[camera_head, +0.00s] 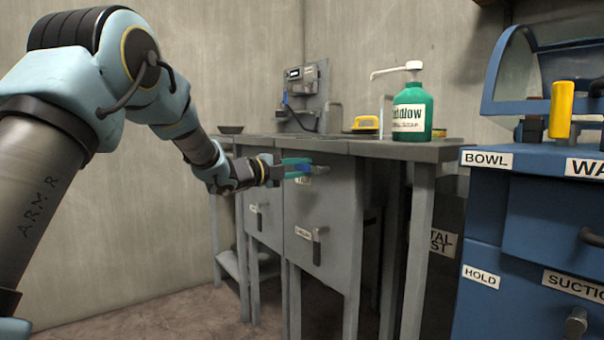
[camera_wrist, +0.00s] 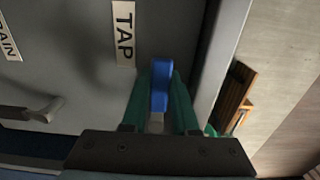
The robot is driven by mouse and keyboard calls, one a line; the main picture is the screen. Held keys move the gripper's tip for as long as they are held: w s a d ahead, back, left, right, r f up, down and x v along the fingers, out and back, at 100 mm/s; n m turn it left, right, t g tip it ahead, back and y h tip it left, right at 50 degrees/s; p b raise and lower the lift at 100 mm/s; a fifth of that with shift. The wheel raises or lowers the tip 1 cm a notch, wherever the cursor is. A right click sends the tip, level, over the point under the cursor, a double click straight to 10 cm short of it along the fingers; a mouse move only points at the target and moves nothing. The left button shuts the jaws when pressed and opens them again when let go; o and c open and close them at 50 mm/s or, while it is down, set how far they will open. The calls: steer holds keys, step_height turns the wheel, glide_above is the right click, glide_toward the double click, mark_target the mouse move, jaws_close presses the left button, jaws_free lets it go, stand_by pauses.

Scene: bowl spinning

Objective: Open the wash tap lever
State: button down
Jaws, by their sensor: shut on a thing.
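The wash tap lever (camera_wrist: 160,84) is a blue handle on the grey cabinet front, beside a white label (camera_wrist: 124,32) that reads TAP. My gripper (camera_head: 297,168) is at the upper front of the grey cabinet (camera_head: 330,215). In the wrist view its two green fingers stand on either side of the blue lever, shut on it. The lever's base is partly hidden between the fingers. In the head view the lever shows only as a small patch of blue at the fingertips.
A grey drain lever (camera_wrist: 40,110) sits left of the tap lever; its label is cut off, ending in AIN. A green pump bottle (camera_head: 409,112) and a yellow object (camera_head: 366,123) stand on the counter. A blue machine (camera_head: 540,215) stands at right.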

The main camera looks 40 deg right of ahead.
stand_by(0.3)
steer(key=c, duration=0.7)
jaws_free()
steer(key=a, duration=0.3)
steer(key=a+p, duration=0.1)
steer(key=a, duration=0.6)
steer(key=shift+w+a+p, duration=0.3)
steer(key=shift+a+p, duration=0.05)
steer(key=shift+a, duration=0.05)
